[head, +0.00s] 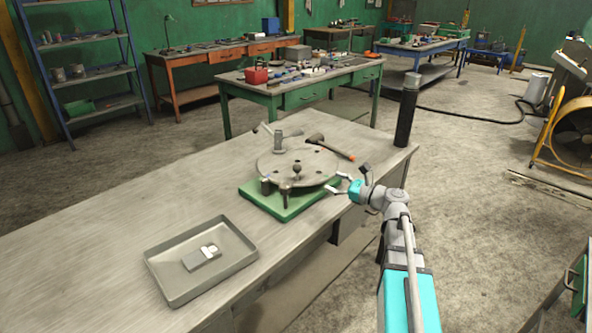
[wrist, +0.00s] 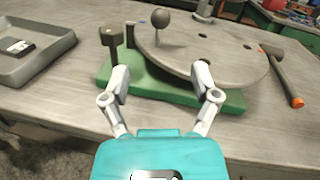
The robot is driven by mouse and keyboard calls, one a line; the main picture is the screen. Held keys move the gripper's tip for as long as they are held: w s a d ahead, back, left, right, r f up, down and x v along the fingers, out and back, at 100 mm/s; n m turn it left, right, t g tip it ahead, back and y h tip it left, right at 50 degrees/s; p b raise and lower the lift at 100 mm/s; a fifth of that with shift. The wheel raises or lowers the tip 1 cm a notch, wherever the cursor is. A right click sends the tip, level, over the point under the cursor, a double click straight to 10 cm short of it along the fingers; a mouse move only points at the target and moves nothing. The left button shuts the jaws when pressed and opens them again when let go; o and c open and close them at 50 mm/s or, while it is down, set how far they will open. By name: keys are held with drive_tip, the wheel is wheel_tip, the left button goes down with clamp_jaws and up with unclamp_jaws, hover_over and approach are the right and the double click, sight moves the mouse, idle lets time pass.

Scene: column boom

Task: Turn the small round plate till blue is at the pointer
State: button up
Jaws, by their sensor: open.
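The round grey plate (head: 275,164) with several holes lies on a green base (head: 272,205) near the table's far right end. It also shows in the wrist view (wrist: 205,56). A dark ball knob (wrist: 160,18) stands up from the plate. A dark upright post (wrist: 111,40) stands on the base at the plate's left in the wrist view; I cannot tell whether it is the pointer.
A hammer (wrist: 284,76) lies close to the plate's right in the wrist view. A metal tray (head: 165,284) with a small block is at the front of the table. A black cylinder (head: 404,120) stands at the table's far corner. The table's left is clear.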

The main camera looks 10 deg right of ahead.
sight(298, 172)
drive_tip(key=x, duration=1.3)
drive_tip(key=shift+w+a+f, duration=0.1)
drive_tip(key=shift+w+a, duration=0.15)
drive_tip(key=shift+w, duration=0.05)
clamp_jaws()
